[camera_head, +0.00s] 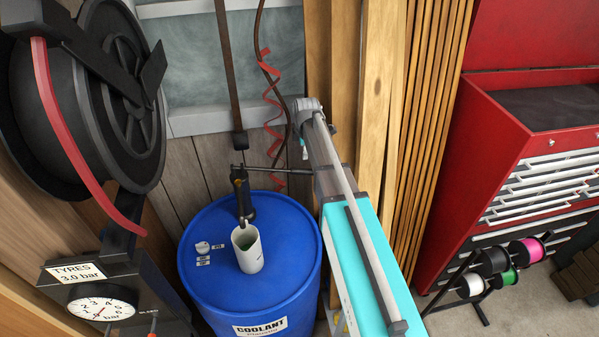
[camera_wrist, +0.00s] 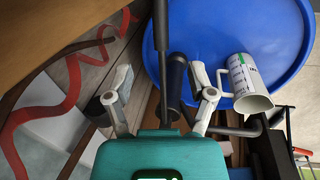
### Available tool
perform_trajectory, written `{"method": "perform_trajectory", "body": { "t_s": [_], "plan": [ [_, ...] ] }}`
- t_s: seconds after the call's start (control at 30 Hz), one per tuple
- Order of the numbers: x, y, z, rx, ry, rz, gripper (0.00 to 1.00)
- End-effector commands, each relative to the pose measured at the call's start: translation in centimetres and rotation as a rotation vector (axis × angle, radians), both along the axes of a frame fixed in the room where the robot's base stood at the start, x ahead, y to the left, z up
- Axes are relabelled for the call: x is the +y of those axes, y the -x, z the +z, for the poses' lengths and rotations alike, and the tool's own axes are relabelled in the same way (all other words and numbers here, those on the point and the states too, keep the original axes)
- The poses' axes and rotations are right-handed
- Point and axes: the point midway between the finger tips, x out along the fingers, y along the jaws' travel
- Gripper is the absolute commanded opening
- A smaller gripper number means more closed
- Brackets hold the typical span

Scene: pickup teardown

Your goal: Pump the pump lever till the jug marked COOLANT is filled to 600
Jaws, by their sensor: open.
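The blue drum (camera_head: 195,270) labelled COOLANT stands below centre, with a black pump (camera_head: 243,195) on top. The pump lever (camera_head: 258,169) reaches right from the pump head towards my arm. The lever also shows in the wrist view (camera_wrist: 160,25) as a dark bar running down between my fingers. My gripper (camera_wrist: 161,70) is open, one finger on each side of the bar; I cannot tell whether either touches it. The white jug (camera_head: 249,256) stands on the drum under the spout, with something greenish inside. Its scale shows in the wrist view (camera_wrist: 243,78), but the level is unreadable.
A hose reel (camera_head: 85,100) and a tyre gauge (camera_head: 102,308) are at the left. A red coiled hose (camera_head: 270,110) hangs behind the pump. Wooden boards (camera_head: 430,130) stand behind my arm. A red tool cabinet (camera_head: 500,130) and wire spools (camera_head: 495,261) are at the right.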

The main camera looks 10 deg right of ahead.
Motion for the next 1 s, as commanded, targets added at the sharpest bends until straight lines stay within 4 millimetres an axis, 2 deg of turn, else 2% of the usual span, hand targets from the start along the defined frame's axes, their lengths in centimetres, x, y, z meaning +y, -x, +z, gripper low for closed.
{"method": "perform_trajectory", "body": {
  "t_s": [0.37, 1.0],
  "plan": [
    [0.0, -0.2, -1.4, 0.0, 0.0, 0.0, 0.71],
    [0.1, -1.1, -6.2, 0.0, 0.0, 0.0, 0.71]
  ]
}}
